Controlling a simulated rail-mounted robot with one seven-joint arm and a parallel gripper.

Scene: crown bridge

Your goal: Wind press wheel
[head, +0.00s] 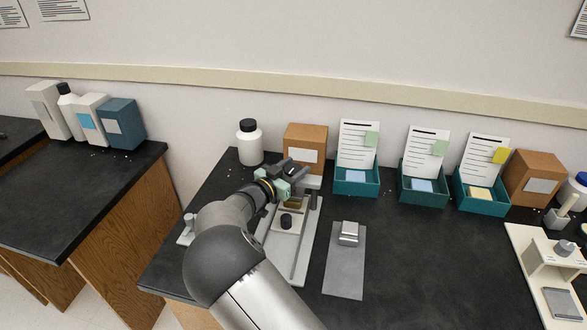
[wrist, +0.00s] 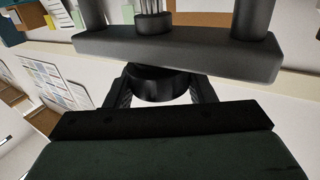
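The press (head: 314,222) stands near the back left of the dark bench, with a pale base and upright posts, partly behind my arm. My gripper (head: 286,176) is at its top. In the wrist view, the press's dark crossbar (wrist: 180,52) spans the upper part, with posts and a threaded screw above it. The round black press wheel (wrist: 155,84) sits just under the crossbar in that picture. My gripper (wrist: 158,88) has one finger on each side of the wheel, and both appear to touch its rim. The wheel's far side is hidden.
A grey plate with a small metal block (head: 348,234) lies right of the press. A white bottle (head: 250,142) and a brown box (head: 305,145) stand behind it. Teal trays with cards (head: 357,180) line the back. The middle right of the bench is clear.

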